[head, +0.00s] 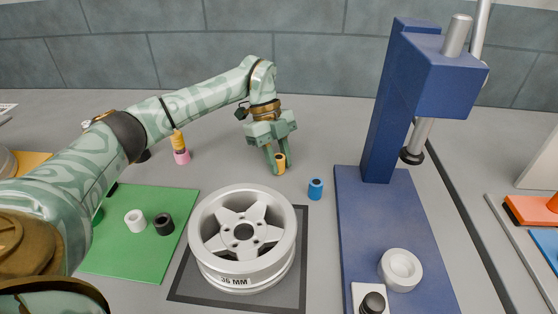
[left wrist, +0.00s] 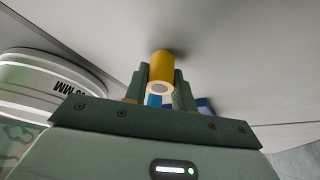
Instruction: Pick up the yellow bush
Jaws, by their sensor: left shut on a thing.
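The yellow bush (head: 281,163) is a small hollow cylinder behind the wheel. My left gripper (head: 276,165) is shut on it, with a finger on each side. In the left wrist view the yellow bush (left wrist: 161,68) sits between the fingertips of my left gripper (left wrist: 160,88), its open end facing the camera. I cannot tell whether the bush touches the table. My right gripper is not in view.
A silver wheel (head: 243,240) marked "36 MM" lies on a dark mat. A blue bush (head: 315,188) stands right of my left gripper. White (head: 135,221) and black (head: 164,224) bushes stand on a green mat (head: 140,262). A blue press (head: 378,110) rises at right.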

